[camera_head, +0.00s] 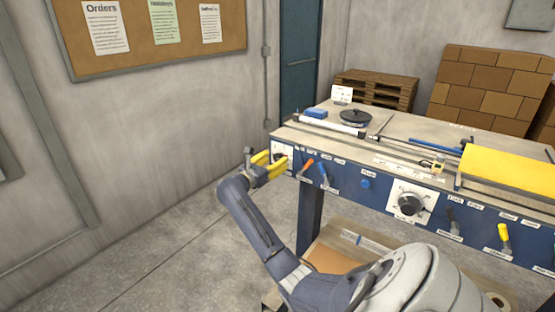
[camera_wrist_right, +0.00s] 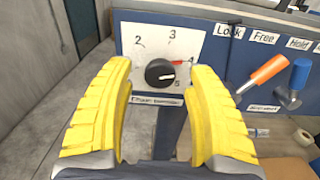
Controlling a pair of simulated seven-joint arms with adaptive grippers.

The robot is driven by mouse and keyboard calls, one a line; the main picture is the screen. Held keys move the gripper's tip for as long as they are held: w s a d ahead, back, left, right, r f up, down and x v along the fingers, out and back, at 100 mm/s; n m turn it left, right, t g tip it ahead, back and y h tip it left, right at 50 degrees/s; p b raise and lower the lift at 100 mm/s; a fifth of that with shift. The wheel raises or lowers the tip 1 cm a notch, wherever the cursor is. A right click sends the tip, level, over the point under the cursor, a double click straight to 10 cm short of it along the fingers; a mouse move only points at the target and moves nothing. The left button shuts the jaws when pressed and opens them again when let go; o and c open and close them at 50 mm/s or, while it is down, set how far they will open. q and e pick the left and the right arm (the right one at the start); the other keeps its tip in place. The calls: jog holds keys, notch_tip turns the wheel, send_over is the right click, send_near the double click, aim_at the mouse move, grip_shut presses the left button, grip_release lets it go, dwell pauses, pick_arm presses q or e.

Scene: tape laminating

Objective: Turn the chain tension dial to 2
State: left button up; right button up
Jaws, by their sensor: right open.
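The dial (camera_wrist_right: 159,73) is a black round knob on a white plate (camera_wrist_right: 190,44) with the numbers 2 to 5 visible. Its red pointer mark is at the 4. The label under it is partly covered and blurred. In the head view the plate (camera_head: 289,150) is at the left end of the blue machine front, its knob mostly hidden by the gripper. My right gripper (camera_wrist_right: 160,80) is open, its yellow fingers on either side of the knob; I cannot tell whether they touch it. It also shows in the head view (camera_head: 275,164). My left gripper is not in view.
An orange lever (camera_wrist_right: 265,73) and a blue lever (camera_wrist_right: 298,78) stick out right of the dial. Another black dial (camera_head: 409,204) and a yellow-handled lever (camera_head: 503,235) are further right on the front. Free floor (camera_head: 150,240) lies left of the machine.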

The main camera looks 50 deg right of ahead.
jog(key=shift+d, duration=0.95)
jog(key=shift+c, duration=0.3)
grip_shut()
